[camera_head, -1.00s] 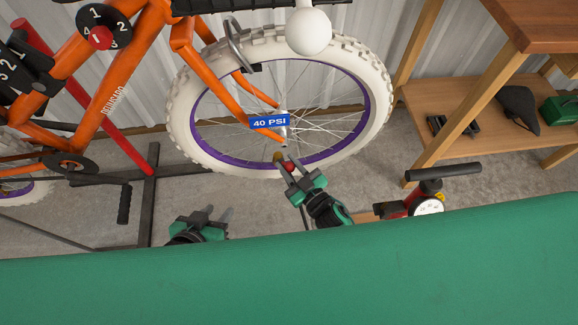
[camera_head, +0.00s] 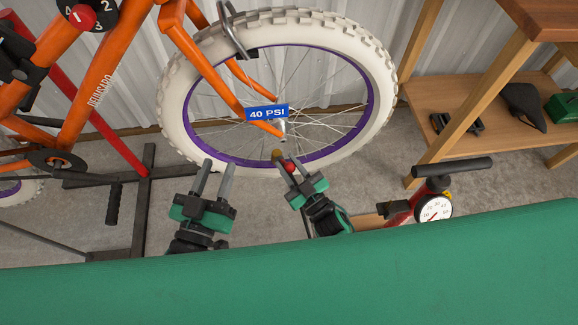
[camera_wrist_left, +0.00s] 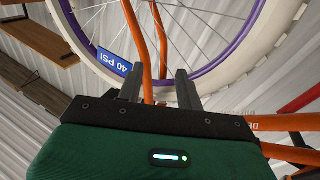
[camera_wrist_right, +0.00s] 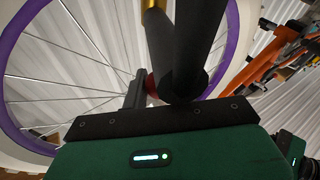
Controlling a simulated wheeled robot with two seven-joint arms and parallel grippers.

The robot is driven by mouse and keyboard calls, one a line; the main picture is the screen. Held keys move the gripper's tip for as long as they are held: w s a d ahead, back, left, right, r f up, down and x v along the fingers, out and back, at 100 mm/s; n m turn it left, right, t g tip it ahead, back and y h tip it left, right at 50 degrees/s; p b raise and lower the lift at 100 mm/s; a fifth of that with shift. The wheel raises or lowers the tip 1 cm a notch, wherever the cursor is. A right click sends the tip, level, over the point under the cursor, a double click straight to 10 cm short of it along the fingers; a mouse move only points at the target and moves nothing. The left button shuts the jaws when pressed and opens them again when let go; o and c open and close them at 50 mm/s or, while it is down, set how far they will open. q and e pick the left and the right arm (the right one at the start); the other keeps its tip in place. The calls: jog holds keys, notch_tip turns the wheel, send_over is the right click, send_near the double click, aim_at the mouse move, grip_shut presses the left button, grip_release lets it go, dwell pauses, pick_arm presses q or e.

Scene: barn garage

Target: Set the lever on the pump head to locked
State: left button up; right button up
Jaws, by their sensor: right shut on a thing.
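The pump head (camera_head: 279,156), dark with a brass-coloured tip and a red part, is at the tips of my right gripper (camera_head: 287,166), which is shut on it just in front of the wheel's lower rim. In the right wrist view the dark pump head (camera_wrist_right: 160,50) has its brass end upward, with a little red showing behind. I cannot tell the lever's position. My left gripper (camera_head: 216,173) is open and empty, left of the pump head and apart from it. Its two spread fingers also show in the left wrist view (camera_wrist_left: 157,88).
The white tyre (camera_head: 180,120) with a purple rim and a 40 PSI tag (camera_head: 267,113) stands behind. The red pump with its gauge (camera_head: 434,209) is at right, near a wooden shelf (camera_head: 480,100). A green surface (camera_head: 300,280) fills the front. A dark stand (camera_head: 147,200) is at left.

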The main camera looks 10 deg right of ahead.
pick_arm(q)
jog(key=shift+r, duration=0.2)
pick_arm(e)
jog(key=o, duration=0.7)
jog(key=shift+s, duration=0.1)
